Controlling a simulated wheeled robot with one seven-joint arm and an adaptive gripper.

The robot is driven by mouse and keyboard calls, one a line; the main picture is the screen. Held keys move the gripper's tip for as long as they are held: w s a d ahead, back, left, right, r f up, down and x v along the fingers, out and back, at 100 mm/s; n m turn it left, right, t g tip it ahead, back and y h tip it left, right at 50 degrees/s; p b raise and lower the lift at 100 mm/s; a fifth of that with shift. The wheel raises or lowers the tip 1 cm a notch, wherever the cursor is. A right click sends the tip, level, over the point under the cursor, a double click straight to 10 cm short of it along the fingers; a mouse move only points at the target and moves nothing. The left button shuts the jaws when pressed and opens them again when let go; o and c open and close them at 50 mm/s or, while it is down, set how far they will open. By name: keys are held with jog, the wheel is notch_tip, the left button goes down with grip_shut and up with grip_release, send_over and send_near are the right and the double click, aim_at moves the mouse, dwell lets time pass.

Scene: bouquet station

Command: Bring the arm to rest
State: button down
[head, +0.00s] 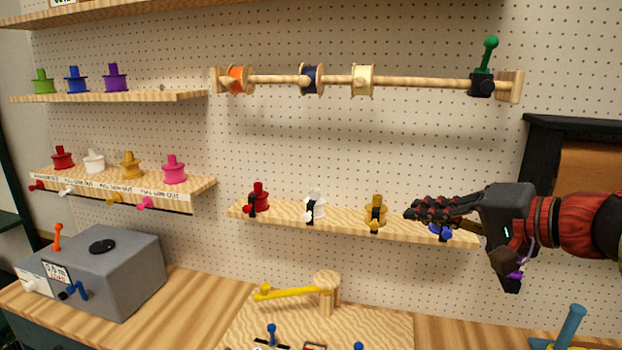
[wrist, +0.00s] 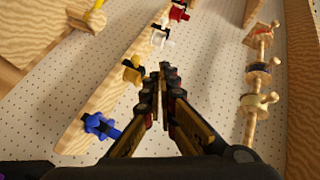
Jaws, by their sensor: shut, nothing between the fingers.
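My gripper (head: 445,210) is at the right in the head view, with its arm reaching in from the right edge. Its fingers point left, in front of the right part of the lower middle shelf (head: 290,219), and partly hide a blue spool (head: 440,231). In the wrist view my gripper (wrist: 164,70) has its fingertips together with nothing between them. The blue spool also shows in the wrist view (wrist: 100,125), with a gold spool (wrist: 132,70) close to the left of the fingers.
A rod with orange (head: 238,79), navy (head: 312,79) and cream (head: 363,80) spools runs above. A grey box (head: 120,275) stands at the left of the bench. A wooden board with a yellow lever (head: 290,292) lies low centre. A blue post (head: 570,325) stands below the arm.

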jog(key=s+a+f+n+g+h+p, duration=0.25)
jog(key=s+a+f+g, duration=0.2)
jog(key=s+f, duration=0.75)
jog(key=s+d+f+n+h, duration=0.2)
jog(key=s+f+h, duration=0.1)
jog(key=f, duration=0.3)
jog(key=s+d+f+n+g+h+p, duration=0.1)
jog(key=s+d+f+n+h, duration=0.1)
jog(key=s+f, duration=0.3)
jog(key=shift+s+d+f+h, duration=0.15)
jog(key=shift+s+f+h, duration=0.15)
jog(key=shift+f+h, duration=0.4)
